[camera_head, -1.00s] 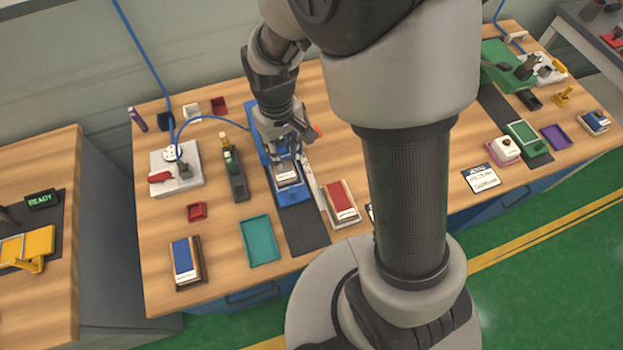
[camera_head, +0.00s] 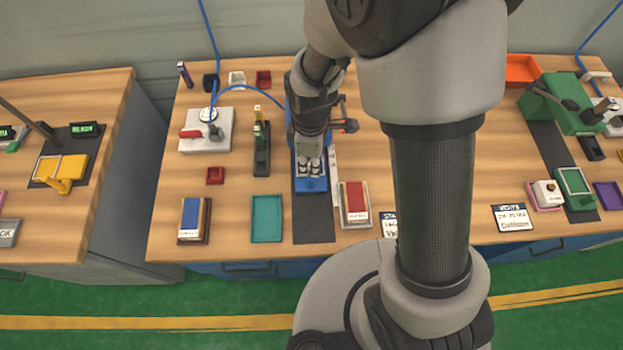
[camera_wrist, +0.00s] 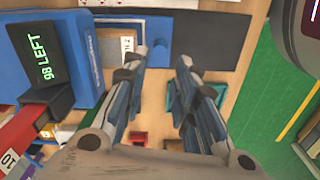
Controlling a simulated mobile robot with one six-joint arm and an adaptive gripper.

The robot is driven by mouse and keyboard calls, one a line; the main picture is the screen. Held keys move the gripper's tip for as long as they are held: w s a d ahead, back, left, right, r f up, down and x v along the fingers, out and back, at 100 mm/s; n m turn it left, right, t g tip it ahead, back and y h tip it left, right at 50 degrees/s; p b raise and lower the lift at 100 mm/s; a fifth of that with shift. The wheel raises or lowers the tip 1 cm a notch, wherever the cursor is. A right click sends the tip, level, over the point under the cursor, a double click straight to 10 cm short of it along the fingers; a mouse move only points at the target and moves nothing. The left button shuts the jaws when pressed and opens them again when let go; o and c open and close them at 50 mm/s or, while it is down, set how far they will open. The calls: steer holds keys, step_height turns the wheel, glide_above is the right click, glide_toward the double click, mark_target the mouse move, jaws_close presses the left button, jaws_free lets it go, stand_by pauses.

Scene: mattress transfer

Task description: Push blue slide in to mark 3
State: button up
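The blue slide (camera_head: 312,186) sticks out toward the front from the blue press on a dark mat (camera_head: 314,227). My gripper (camera_head: 310,170) points down over the slide. In the wrist view my gripper (camera_wrist: 162,58) has its two fingers apart, with the knob seen between and beyond the tips. Contact cannot be told. A white graduated strip (camera_head: 333,175) lies along the slide's right side; mark 3 is not readable.
A red-topped block on a tray (camera_head: 355,203) stands close right of the strip. A teal tray (camera_head: 267,218) and a dark stand with a bottle (camera_head: 261,150) are to the left. A display reading "98 LEFT" (camera_wrist: 38,52) is on the press.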

mark_target(311, 178)
step_height(311, 178, down, 9)
steer(key=b, duration=0.2)
steer(key=shift+f+b, duration=0.2)
steer(key=shift+b, duration=0.1)
steer(key=shift+c, duration=0.2)
jaws_close()
